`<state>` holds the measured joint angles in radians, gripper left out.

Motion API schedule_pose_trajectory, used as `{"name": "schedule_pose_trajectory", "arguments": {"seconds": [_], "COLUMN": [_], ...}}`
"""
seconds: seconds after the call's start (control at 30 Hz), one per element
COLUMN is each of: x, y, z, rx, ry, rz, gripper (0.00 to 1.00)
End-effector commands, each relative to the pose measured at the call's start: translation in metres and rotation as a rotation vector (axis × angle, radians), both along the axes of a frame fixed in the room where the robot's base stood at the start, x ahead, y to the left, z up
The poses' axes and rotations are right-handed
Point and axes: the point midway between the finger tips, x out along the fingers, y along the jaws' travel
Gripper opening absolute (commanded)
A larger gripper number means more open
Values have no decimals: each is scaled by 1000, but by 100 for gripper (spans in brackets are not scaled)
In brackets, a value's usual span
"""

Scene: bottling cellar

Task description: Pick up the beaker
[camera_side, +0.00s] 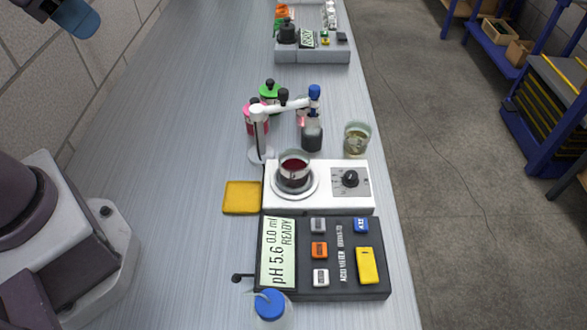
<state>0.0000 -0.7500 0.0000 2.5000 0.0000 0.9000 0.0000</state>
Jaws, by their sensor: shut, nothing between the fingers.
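A clear glass beaker with dark red liquid (294,171) stands upright on the round plate of a white stirrer unit (322,200). A second clear glass vessel with pale yellowish liquid (357,138) stands on the bench behind the unit's right end. It also looks like a beaker. A white jointed holder arm (281,107) rises behind the stirrer, carrying a blue-topped probe over a dark bottle (312,134).
A black acid meter (319,270) reading pH 5.6 sits in front of the stirrer. The bench's left side is mostly clear.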

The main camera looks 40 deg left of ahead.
Motion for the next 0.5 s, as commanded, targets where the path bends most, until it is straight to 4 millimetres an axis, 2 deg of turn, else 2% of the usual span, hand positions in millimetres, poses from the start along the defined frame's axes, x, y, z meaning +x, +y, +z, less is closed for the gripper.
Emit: {"name": "schedule_pose_trajectory", "arguments": {"seconds": [0.13,0.5], "x": [0,0], "y": [0,0], "z": [0,0], "rx": [0,0], "ry": [0,0], "rz": [0,0], "gripper": [2,87]}}
